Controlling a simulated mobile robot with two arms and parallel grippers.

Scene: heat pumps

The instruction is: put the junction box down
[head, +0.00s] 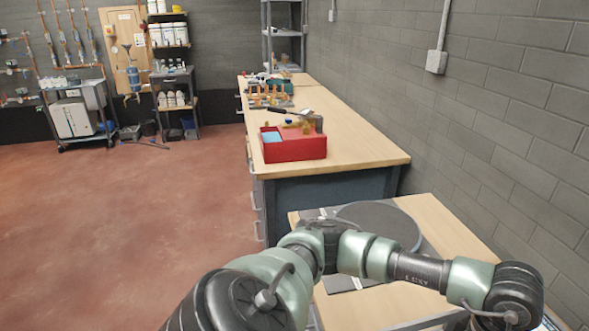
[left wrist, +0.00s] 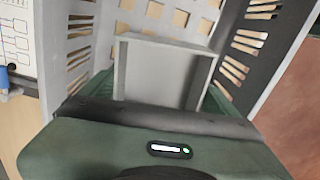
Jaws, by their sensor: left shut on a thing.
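The junction box (left wrist: 160,72) is a plain grey box with a raised rim, in the middle of the left wrist view. My left gripper (left wrist: 163,88) is shut on it, with green finger parts showing at its sides. The box is between the slotted walls of a light grey crate (left wrist: 283,65). The gripper body hides the box's near end, and I cannot tell whether the box touches the crate's floor. In the head view my left arm reaches across to the lower right, and its gripper is not visible there. My right gripper is in neither view.
A wooden table (head: 443,232) with a round grey disc (head: 380,224) stands below my arm. Beyond it is a long workbench (head: 365,148) with a red box (head: 295,149). A block wall (head: 500,110) bounds the right. Red floor (head: 130,220) is open at left.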

